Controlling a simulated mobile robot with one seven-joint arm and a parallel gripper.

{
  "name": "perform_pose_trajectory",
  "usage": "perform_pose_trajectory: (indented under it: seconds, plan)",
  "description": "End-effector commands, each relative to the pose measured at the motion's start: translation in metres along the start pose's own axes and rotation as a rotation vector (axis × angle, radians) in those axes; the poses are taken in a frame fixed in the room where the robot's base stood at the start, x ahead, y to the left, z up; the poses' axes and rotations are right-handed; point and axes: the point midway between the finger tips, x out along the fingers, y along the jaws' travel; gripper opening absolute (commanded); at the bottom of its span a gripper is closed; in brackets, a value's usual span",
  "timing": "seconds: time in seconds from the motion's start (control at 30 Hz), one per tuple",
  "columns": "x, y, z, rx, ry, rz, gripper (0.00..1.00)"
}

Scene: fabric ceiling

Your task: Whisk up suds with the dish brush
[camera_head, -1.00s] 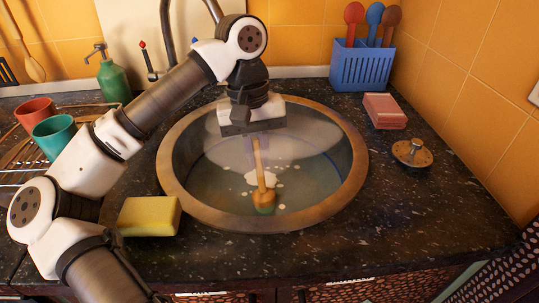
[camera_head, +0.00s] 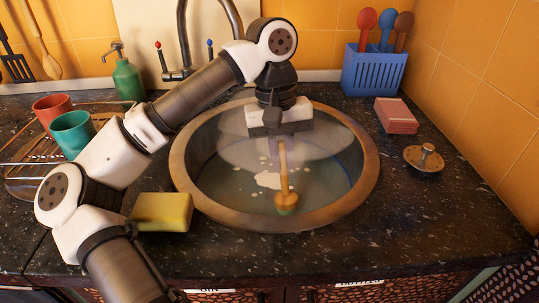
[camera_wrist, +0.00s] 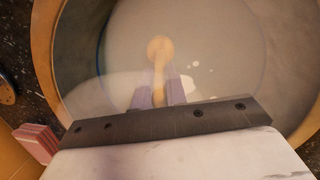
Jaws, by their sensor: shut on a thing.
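The dish brush (camera_head: 284,177) has a pale wooden handle and a round wooden head with a greenish underside. My gripper (camera_head: 281,141) is shut on the top of its handle, above the round sink (camera_head: 184,190). The brush hangs nearly upright, its head low in the cloudy water. White suds (camera_head: 268,180) float in a patch with small flecks beside it. In the wrist view the brush head (camera_wrist: 160,48) shows beyond the gripper fingers (camera_wrist: 159,97). Whether the head touches the sink bottom is hidden.
A yellow sponge (camera_head: 162,212) lies at the sink's left front. A metal drain plug (camera_head: 424,159), a pink sponge stack (camera_head: 396,115) and a blue utensil holder (camera_head: 373,72) stand on the right. The tap (camera_head: 182,40) is behind; a rack with cups (camera_head: 72,133) is left.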

Motion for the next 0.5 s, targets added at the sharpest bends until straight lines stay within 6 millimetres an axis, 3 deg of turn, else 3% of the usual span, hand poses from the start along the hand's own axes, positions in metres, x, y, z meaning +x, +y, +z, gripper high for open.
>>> perform_pose_trajectory:
  seconds: [0.07,0.5]
  plan:
    - [0.005,-0.001,-0.001,0.007,-0.007,0.006,0.0]
    - [0.002,-0.055,-0.006,-0.005,-0.007,0.005,0.0]
